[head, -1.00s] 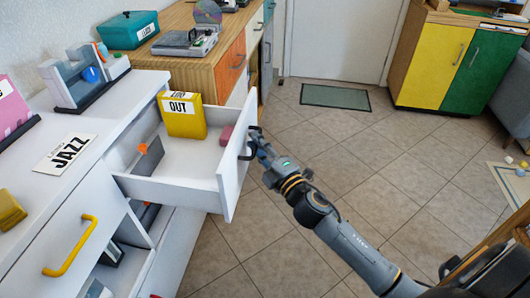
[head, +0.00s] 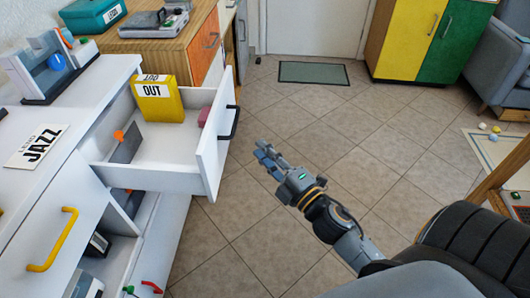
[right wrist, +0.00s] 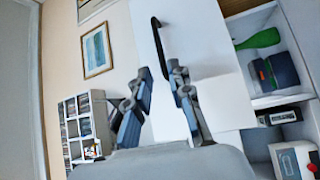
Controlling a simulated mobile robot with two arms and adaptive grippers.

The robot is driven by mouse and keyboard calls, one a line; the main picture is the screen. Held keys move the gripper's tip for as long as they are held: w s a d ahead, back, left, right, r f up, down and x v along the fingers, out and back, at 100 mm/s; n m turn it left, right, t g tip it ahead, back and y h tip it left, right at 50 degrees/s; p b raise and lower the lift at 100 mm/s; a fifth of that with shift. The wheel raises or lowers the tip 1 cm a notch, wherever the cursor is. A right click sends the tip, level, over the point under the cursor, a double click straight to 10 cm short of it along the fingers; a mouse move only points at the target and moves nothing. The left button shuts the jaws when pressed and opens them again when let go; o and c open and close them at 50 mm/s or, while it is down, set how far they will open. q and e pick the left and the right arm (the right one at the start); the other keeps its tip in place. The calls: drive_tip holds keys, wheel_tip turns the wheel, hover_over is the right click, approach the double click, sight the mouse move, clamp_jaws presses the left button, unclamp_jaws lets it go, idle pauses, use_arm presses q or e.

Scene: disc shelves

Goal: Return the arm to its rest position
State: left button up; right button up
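My right gripper (head: 266,152) hangs over the tiled floor, to the right of the open white drawer (head: 207,150). It is clear of the drawer's black handle (head: 235,122). In the right wrist view my right gripper (right wrist: 160,85) has its two fingers apart with nothing between them. The black handle (right wrist: 158,45) shows beyond the fingertips on the white drawer front (right wrist: 195,40). My right arm reaches in from the lower right. My left gripper is not in view.
The open drawer holds a yellow box labelled OUT (head: 157,99) and a small pink thing (head: 204,116). The white cabinet (head: 75,110) is at the left. The floor (head: 370,170) right of the drawer is clear up to the green mat (head: 313,72). A grey armchair (head: 487,60) stands far right.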

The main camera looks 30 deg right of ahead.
drive_tip(key=shift+f, duration=0.1)
